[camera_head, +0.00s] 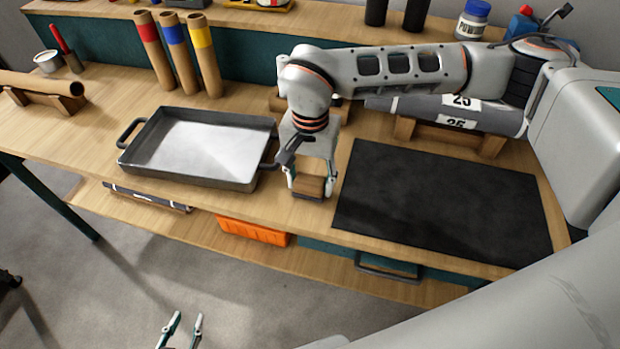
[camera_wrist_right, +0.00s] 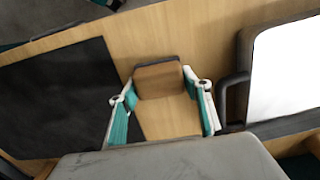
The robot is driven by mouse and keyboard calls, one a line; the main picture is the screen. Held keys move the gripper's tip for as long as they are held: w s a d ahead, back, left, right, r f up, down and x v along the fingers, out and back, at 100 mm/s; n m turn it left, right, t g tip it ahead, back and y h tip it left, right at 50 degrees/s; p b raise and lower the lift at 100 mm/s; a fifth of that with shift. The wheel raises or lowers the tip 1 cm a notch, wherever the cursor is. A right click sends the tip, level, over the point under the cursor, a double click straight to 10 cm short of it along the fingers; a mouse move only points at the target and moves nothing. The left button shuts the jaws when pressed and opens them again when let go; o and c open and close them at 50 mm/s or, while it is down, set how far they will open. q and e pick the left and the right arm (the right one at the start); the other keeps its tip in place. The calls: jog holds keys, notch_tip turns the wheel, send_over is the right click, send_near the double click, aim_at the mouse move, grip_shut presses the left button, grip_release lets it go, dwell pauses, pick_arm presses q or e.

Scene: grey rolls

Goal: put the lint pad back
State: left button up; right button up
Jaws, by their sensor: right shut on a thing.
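The lint pad (camera_head: 308,188) is a small brown block with a dark edge. My right gripper (camera_head: 311,181) is shut on it, a finger at each side, near the front edge of the bench between the grey tray and the black mat. The lint pad also shows between the fingertips in the right wrist view (camera_wrist_right: 158,78). I cannot tell whether it touches the bench top. My left gripper (camera_head: 184,328) is open and empty, low over the floor in front of the bench.
The grey tray (camera_head: 134,161) with a white sheet inside stands left of my right gripper, its handle close by. The black mat (camera_head: 440,200) lies to the right. Grey rolls (camera_head: 470,112) rest on a wooden cradle behind it. Banded tubes (camera_head: 180,55) stand at the back left.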

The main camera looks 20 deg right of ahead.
aim_at(310, 177)
jog(key=o, duration=1.1)
notch_tip(310, 177, up, 12)
jog(key=shift+r+p, duration=0.15)
jog(key=shift+p, duration=0.3)
